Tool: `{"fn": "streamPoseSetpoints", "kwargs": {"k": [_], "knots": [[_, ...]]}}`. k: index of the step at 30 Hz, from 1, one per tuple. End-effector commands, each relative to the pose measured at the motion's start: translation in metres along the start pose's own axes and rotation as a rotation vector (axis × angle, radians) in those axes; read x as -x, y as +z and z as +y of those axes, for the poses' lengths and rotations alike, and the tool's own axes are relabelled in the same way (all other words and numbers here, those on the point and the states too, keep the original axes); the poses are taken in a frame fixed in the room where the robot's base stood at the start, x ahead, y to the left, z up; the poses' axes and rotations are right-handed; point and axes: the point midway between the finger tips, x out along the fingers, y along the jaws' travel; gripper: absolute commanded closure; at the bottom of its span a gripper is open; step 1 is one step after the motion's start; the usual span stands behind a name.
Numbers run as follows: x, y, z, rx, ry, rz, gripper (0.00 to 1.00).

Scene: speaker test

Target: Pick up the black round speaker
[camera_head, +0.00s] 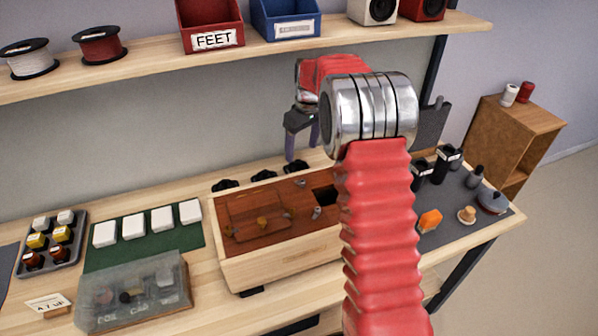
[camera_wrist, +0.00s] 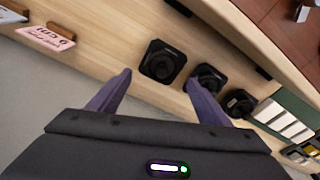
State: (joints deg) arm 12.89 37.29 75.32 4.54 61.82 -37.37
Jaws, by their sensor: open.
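Three black speakers lie in a row on the wooden bench behind the wooden box. In the wrist view the nearest black round speaker (camera_wrist: 162,62) has a round cone in a squarish frame. It appears just beyond and between my fingertips, with no visible contact. It is the right one of the row in the head view (camera_head: 297,167). The other two speakers (camera_wrist: 207,78) (camera_wrist: 240,102) are to its right in the wrist view. My gripper (camera_head: 302,150) hangs above the row's right end, purple fingers apart and empty. It also shows in the wrist view (camera_wrist: 158,78).
The wooden box (camera_head: 280,262) with a dark red top stands in front of the speakers. A shelf (camera_head: 150,72) with spools and bins runs above the bench. A green mat (camera_head: 140,252) with white blocks is left of the box. A pink card (camera_wrist: 46,38) stands near the speakers.

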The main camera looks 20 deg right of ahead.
Motion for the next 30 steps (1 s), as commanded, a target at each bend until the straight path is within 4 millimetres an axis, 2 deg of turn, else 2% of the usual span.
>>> {"fn": "streamPoseSetpoints", "kwargs": {"k": [19, 30], "knots": [[0.002, -0.002, 0.000, -0.022, 0.013, 0.010, 0.29], [0.016, -0.027, 0.002, -0.292, 0.130, 0.144, 0.29]]}}
